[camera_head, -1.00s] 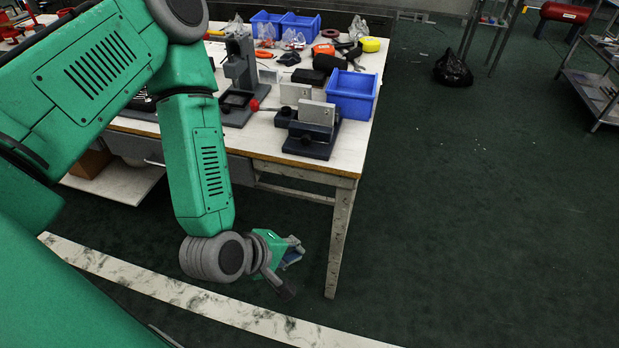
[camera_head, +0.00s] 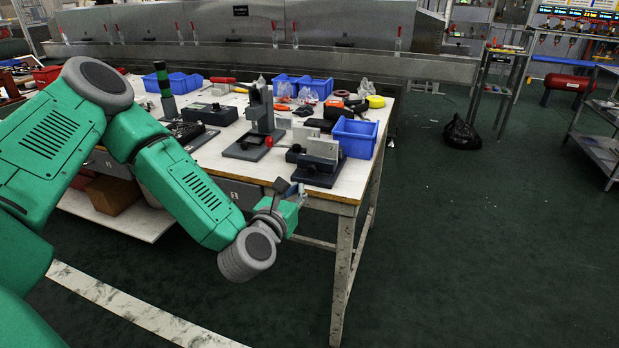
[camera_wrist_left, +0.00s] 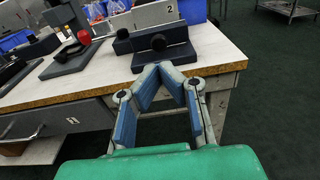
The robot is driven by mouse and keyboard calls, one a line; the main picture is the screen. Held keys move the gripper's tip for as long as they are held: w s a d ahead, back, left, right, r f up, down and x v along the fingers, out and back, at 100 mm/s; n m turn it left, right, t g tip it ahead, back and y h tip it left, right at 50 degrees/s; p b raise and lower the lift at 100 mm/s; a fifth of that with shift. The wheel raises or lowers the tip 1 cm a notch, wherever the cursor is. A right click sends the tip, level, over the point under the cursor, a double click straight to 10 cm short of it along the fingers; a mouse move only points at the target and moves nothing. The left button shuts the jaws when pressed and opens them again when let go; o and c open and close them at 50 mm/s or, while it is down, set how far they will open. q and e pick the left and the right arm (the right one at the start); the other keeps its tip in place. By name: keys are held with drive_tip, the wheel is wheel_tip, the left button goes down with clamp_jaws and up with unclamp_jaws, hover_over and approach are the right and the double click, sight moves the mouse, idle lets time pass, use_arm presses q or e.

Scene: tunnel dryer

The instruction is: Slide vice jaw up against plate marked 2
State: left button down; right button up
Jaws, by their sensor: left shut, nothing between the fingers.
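The vice (camera_head: 318,174) stands near the front right corner of the workbench, with a dark blue-grey base and a block-shaped jaw (camera_wrist_left: 180,36). My right gripper is not in view.
A blue bin (camera_head: 355,138) stands behind the vice to the right. A dark stand with a red-knobbed lever (camera_head: 262,125) stands to its left. The bench edge (camera_wrist_left: 105,93) lies between my gripper and the vice. The floor on the right is mostly clear.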

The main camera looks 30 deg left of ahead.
sight(310, 169)
use_arm(q)
drive_tip(key=x, duration=0.4)
drive_tip(key=b+x, duration=0.1)
drive_tip(key=x, duration=0.2)
drive_tip(key=shift+w+a+f, duration=0.15)
drive_tip(key=shift+w+a, duration=0.15)
drive_tip(key=shift+w, duration=0.1)
drive_tip(key=b+x, duration=0.2)
drive_tip(key=x, duration=0.1)
drive_tip(key=shift+w, duration=0.2)
drive_tip(key=shift+a+r, duration=0.1)
drive_tip(key=shift+r, duration=0.15)
drive_tip(key=shift+w, duration=0.1)
